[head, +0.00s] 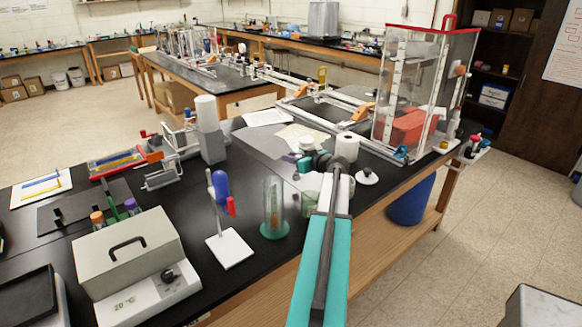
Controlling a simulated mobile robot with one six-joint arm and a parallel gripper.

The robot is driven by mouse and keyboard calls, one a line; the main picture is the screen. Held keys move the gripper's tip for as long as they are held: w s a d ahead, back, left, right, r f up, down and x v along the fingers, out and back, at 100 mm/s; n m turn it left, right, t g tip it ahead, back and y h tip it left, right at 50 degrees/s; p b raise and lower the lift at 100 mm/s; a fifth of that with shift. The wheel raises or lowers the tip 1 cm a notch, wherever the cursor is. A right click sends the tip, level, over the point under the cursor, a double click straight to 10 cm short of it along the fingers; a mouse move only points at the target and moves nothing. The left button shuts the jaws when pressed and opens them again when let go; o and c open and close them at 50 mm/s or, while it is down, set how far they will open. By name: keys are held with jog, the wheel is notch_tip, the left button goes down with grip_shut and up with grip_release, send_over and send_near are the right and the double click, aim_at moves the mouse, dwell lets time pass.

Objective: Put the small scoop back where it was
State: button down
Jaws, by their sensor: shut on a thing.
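My teal and grey arm reaches from the bottom edge over the black bench. My gripper (304,165) is at its far end, small and partly hidden by my own wrist. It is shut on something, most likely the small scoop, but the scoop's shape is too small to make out. The gripper is above or near the bench beside a pale sheet (301,136) and a white roll (347,147). I cannot tell its height above the bench.
A glass cylinder on a green base (274,205) and a stand with a blue bulb (221,185) are left of my arm. A white lid (367,177) lies to the right. A clear red-rimmed enclosure (425,90) stands behind. Open floor lies right of the bench.

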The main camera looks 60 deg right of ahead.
jog(key=shift+f, duration=0.1)
jog(key=shift+f+p, duration=0.65)
jog(key=shift+f, duration=1.15)
jog(key=shift+f+b, duration=0.15)
jog(key=shift+b, duration=0.2)
jog(key=c, duration=1.5)
grip_release()
jog(key=shift+c, duration=0.2)
jog(key=shift+r+p, duration=0.25)
jog(key=shift+p, duration=0.25)
jog(key=b+v, duration=0.5)
jog(key=v, duration=0.7)
